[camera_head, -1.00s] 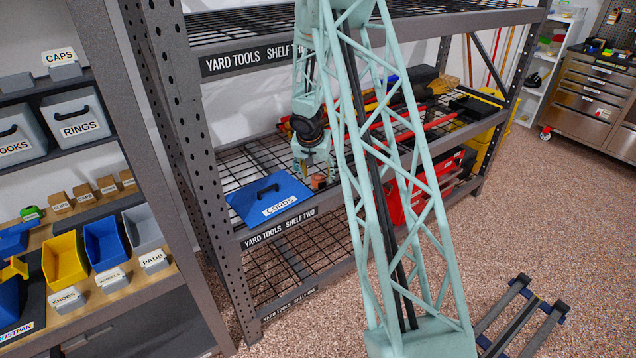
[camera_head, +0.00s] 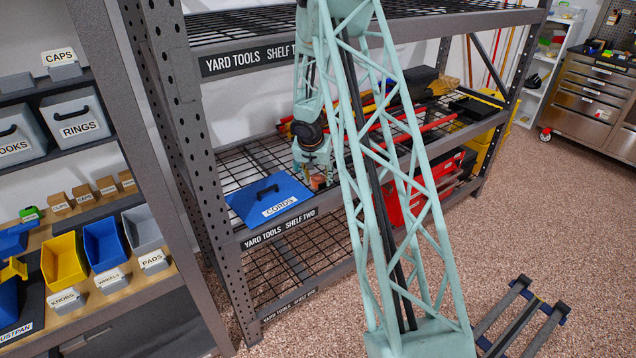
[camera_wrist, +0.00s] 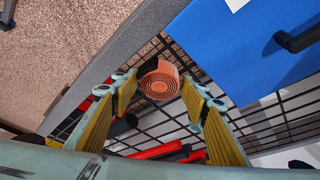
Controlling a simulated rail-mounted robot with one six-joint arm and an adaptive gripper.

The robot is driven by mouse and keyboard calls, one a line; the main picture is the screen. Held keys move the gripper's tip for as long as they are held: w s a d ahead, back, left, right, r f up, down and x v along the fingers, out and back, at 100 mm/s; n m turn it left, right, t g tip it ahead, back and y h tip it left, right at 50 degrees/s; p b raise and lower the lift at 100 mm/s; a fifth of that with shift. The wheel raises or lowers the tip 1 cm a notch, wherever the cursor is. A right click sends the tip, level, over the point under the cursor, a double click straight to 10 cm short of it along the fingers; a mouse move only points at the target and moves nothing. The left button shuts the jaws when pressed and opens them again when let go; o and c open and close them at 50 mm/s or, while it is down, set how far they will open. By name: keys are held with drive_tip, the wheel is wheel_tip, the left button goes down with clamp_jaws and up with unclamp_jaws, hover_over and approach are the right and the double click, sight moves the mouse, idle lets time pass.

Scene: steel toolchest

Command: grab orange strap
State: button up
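The orange strap (camera_wrist: 160,83) is a rolled coil, seen end-on in the wrist view, on the wire shelf (camera_wrist: 273,125) beside the blue lid-like box marked CORDS (camera_wrist: 245,45). My gripper (camera_wrist: 163,90) is open, its two yellow-padded fingers on either side of the coil near the fingertips. A narrow gap seems to show on each side; contact cannot be told for certain. In the head view my gripper (camera_head: 314,172) is at the shelf marked YARD TOOLS SHELF TWO, just right of the blue CORDS box (camera_head: 269,196). There the strap is small and mostly hidden.
The grey shelf front beam (camera_wrist: 110,65) runs close beside my gripper. Red and dark tools (camera_wrist: 158,150) lie on the wires nearby. In the head view a shelf above (camera_head: 350,25) and an upright post (camera_head: 190,150) bound the space.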

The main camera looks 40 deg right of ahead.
sight(319, 178)
drive_tip(key=c, duration=0.6)
drive_tip(key=shift+r, duration=0.1)
drive_tip(key=shift+r+p, duration=0.75)
drive_tip(key=shift+r, duration=0.95)
drive_tip(key=shift+s+a+f+b, duration=0.1)
drive_tip(key=shift+s+a+b, duration=0.2)
drive_tip(key=shift+s+b, duration=0.2)
drive_tip(key=shift+s+a+r+b, duration=0.25)
drive_tip(key=shift+s+a+b, duration=0.45)
drive_tip(key=shift+s+a, duration=1)
drive_tip(key=shift+s+a+r+b, duration=0.3)
drive_tip(key=shift+s+a+b, duration=0.45)
drive_tip(key=shift+s, duration=1.75)
drive_tip(key=shift+s+a+r+b, duration=0.25)
drive_tip(key=shift+s+a+b, duration=0.35)
drive_tip(key=shift+s+a, duration=1.15)
drive_tip(key=shift+s+d, duration=0.35)
